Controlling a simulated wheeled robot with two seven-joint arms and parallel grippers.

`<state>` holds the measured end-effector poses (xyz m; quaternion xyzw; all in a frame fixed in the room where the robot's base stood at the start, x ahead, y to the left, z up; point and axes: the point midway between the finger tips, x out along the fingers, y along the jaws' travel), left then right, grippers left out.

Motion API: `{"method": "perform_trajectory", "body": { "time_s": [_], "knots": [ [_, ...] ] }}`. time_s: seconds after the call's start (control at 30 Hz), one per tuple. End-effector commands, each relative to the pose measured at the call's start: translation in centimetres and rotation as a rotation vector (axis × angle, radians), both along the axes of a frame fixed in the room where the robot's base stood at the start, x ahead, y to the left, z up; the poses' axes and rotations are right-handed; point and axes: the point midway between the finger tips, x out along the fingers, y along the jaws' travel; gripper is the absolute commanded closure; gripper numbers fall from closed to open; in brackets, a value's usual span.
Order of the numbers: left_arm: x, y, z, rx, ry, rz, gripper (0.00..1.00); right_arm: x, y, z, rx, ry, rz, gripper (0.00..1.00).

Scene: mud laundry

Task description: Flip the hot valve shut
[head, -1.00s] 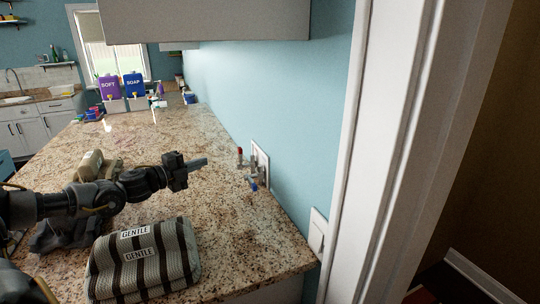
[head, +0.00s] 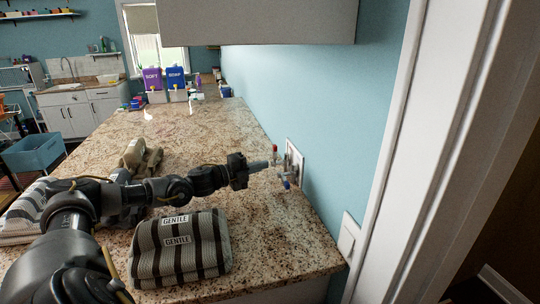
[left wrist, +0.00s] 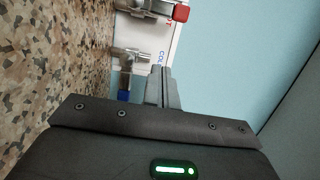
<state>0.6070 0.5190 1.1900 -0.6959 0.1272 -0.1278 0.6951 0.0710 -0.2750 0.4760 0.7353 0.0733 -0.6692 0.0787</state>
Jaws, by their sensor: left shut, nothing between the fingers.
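The hot valve's red handle (head: 274,148) shows on the valve box at the wall, above the counter; it also shows at the top of the left wrist view (left wrist: 181,13). The cold valve's blue handle (head: 286,184) is nearer me and shows in the left wrist view too (left wrist: 124,95). Both valves stand out from a white wall plate (head: 295,158). My left gripper (head: 268,164) is shut and empty, its fingertips close to the valves. In the left wrist view the fingertips (left wrist: 162,73) are beside the "COLD" lettering, apart from the red handle. I cannot tell whether they touch anything. My right gripper is not in view.
A folded striped towel (head: 180,255) labelled GENTLE lies on the granite counter (head: 290,245) below my left arm. A beige item (head: 137,153) lies behind the arm. SOFT (head: 152,80) and SOAP (head: 176,79) dispensers stand far back. A wall (head: 325,150) bounds the right side.

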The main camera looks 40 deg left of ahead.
Motion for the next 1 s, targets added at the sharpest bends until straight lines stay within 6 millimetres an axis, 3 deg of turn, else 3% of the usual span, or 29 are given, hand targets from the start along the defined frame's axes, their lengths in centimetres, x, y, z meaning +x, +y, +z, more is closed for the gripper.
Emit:
{"method": "perform_trajectory", "body": {
  "time_s": [0.23, 0.3, 0.57, 1.0],
  "knots": [
    [4.8, -1.8, 0.4, -0.003, -0.004, 0.000, 1.00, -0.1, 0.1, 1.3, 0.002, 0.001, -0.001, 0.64],
    [5.4, -0.6, 0.0, 0.002, -0.003, 0.005, 1.00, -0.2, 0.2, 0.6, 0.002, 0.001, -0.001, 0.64],
    [6.7, 1.4, -0.1, 0.001, 0.000, 0.002, 1.00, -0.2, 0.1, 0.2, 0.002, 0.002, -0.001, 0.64],
    [6.7, 1.7, 0.0, -0.001, 0.001, 0.001, 1.00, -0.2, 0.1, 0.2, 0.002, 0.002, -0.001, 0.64]
  ]
}}
